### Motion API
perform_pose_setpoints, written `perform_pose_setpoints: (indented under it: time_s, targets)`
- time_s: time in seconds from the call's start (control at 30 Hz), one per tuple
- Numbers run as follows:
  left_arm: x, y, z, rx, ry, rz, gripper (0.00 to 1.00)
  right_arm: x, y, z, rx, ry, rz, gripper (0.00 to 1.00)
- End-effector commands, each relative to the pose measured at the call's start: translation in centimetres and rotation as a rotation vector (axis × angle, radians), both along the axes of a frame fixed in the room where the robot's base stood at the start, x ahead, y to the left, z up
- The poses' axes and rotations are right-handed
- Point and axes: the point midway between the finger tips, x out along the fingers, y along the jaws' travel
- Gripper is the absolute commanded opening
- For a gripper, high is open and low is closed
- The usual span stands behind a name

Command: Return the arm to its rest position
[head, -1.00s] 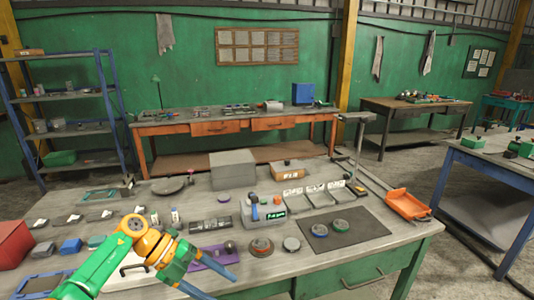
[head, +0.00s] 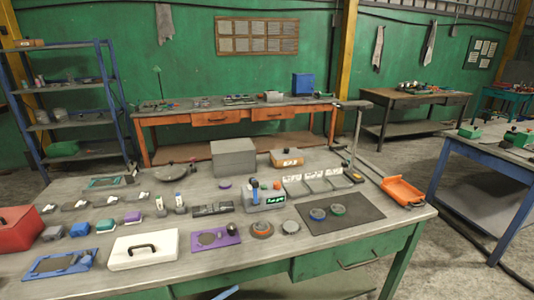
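The only trace of my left arm is a small blue piece at the bottom edge, which looks like a fingertip of my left gripper (head: 227,292). It is in front of the workbench (head: 300,262) and below its near edge, apart from everything on the top. The rest of that gripper is outside the picture, so its opening does not show. My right gripper is not in view.
On the bench are a white case (head: 144,251), a purple plate (head: 215,239), a blue frame (head: 61,264), a red box (head: 18,229) and a dark mat (head: 362,208) with two round pieces. An orange tray (head: 403,191) is at the right end.

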Motion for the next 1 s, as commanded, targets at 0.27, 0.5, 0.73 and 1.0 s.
perform_pose_setpoints:
  time_s: [0.27, 0.5, 0.73, 1.0]
  targets:
    - [-13.6, 7.4, -16.9, 0.016, 0.574, 0.579, 0.69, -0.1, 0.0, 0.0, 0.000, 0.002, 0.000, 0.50]
    - [-31.4, 10.3, -24.5, 0.107, 1.062, 0.886, 0.69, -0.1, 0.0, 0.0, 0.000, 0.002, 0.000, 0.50]
    - [-39.9, 10.4, -25.6, 0.152, 1.280, 0.988, 0.69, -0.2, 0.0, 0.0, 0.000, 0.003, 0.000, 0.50]
    - [-40.2, 10.5, -25.7, 0.154, 1.289, 0.992, 0.69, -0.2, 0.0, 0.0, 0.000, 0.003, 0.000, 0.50]
